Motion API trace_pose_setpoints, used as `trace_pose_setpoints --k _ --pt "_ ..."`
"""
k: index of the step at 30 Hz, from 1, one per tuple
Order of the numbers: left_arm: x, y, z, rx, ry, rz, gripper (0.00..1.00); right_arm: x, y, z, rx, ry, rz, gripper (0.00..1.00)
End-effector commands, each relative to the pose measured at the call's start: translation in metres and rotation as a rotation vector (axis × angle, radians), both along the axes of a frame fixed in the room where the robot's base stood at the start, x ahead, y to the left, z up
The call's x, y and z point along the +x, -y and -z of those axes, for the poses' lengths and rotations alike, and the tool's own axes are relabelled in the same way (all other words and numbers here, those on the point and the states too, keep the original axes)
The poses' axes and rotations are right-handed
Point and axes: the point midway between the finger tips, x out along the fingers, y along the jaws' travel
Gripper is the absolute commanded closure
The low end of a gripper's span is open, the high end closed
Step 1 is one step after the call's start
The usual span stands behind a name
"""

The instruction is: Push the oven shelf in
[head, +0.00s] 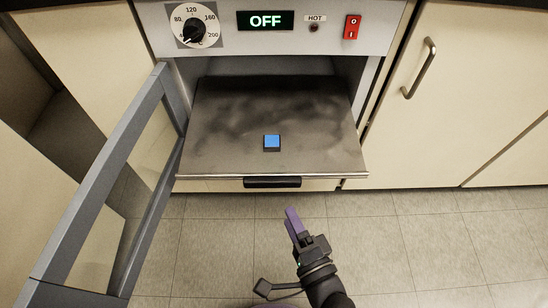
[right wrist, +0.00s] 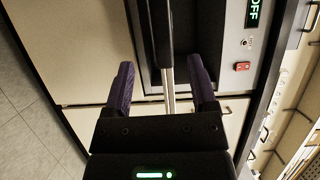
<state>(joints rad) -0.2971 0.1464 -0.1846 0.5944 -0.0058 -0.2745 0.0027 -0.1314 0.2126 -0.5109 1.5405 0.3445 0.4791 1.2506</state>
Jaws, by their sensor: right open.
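The oven shelf (head: 225,150) is a grey, smudged metal plate. It sticks out of the open oven, with a black handle (head: 272,182) on its front edge. A small blue-topped block (head: 272,142) lies on the shelf near the front. My right gripper (head: 291,214), with purple fingers, is in front of and a little below the handle in the head view, apparently apart from it. In the right wrist view my right gripper (right wrist: 161,82) is open, with the black handle (right wrist: 158,30) and the shelf's thin edge (right wrist: 168,85) seen beyond and between its fingers. My left gripper is out of view.
The oven door (head: 105,180) with its glass pane stands open on the left. The panel above has a dial (head: 194,29), a display (head: 265,20) reading OFF and a red switch (head: 352,27). Cream cabinets (head: 470,90) are on the right. The tiled floor (head: 430,240) is clear.

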Motion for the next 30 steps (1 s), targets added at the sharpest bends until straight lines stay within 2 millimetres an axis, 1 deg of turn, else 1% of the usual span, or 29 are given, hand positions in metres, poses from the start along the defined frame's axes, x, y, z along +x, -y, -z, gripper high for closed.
trace_pose_setpoints --k 2,5,9,12,16,23,24,26,27,29,30 --pt "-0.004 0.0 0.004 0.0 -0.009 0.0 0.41 0.009 -0.005 0.0 0.015 0.003 0.003 0.26" --pt "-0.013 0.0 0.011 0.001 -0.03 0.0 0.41 0.029 -0.013 0.003 0.016 0.002 0.003 0.26" --pt "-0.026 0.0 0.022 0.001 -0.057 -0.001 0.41 0.06 -0.026 0.004 0.012 0.0 0.003 0.26" --pt "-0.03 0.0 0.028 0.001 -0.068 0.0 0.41 0.077 -0.033 0.004 0.011 0.0 0.002 0.26" --pt "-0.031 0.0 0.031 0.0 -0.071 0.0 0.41 0.089 -0.038 0.002 0.009 0.0 0.001 0.26" --pt "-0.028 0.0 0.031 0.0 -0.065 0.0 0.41 0.091 -0.038 -0.001 0.007 0.001 0.001 0.26" --pt "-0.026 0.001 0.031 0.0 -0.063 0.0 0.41 0.091 -0.038 -0.001 0.007 0.001 0.001 0.29" --pt "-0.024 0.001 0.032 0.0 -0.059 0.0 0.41 0.091 -0.038 -0.001 0.007 0.001 0.001 0.41" --pt "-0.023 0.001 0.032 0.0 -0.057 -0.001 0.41 0.091 -0.038 -0.001 0.007 0.001 0.001 0.5" --pt "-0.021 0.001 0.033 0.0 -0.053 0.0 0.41 0.091 -0.038 -0.001 0.007 0.0 0.001 0.62" --pt "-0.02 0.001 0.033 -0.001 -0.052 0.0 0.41 0.091 -0.038 -0.001 0.007 0.0 0.001 0.71"
